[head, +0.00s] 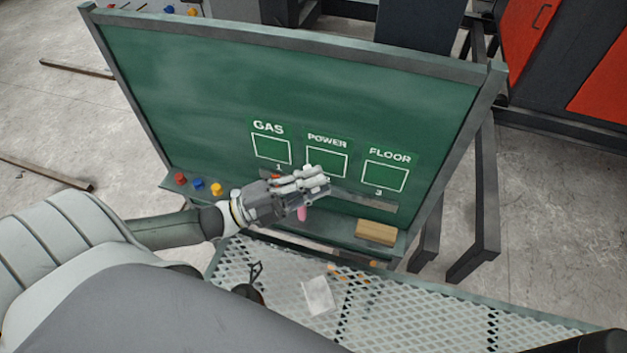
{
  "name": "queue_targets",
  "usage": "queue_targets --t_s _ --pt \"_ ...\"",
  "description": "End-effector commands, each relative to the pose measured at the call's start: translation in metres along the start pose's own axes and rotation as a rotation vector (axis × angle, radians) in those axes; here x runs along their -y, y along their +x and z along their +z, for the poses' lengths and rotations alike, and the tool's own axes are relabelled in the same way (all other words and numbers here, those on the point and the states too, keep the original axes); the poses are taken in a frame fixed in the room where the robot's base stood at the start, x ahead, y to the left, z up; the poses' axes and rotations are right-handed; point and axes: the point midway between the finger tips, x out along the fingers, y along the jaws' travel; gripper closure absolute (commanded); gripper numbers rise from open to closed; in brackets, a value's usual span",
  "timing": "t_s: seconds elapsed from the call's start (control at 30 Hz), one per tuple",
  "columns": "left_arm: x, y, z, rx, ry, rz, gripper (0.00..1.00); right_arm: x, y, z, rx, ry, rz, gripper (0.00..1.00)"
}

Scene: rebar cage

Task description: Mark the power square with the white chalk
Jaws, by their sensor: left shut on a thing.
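The green chalkboard (200,85) has three white-outlined squares: GAS (271,149), POWER (327,157) and FLOOR (385,176). My left gripper (322,183) reaches in from the left, its fingertips at the lower edge of the POWER square and covering part of it. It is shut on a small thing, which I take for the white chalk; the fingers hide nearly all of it. No clear white mark shows inside the visible part of the POWER square. A pink piece (302,214) shows just below the fingers. My right gripper is not in view.
The board's ledge holds red (180,178), blue (198,184) and yellow (216,189) pieces at left and a tan eraser-like block (376,233) at right. A white mesh table (420,312) in front carries a pale sheet (318,296) and a black item (250,284).

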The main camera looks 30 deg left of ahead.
Motion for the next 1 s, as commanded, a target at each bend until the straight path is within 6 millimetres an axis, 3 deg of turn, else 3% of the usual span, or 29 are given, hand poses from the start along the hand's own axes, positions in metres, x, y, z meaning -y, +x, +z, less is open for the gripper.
queue_targets --t_s 1.0 --pt "0.002 0.009 0.013 0.0 0.0 -0.001 1.0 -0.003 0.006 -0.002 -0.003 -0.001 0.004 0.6"
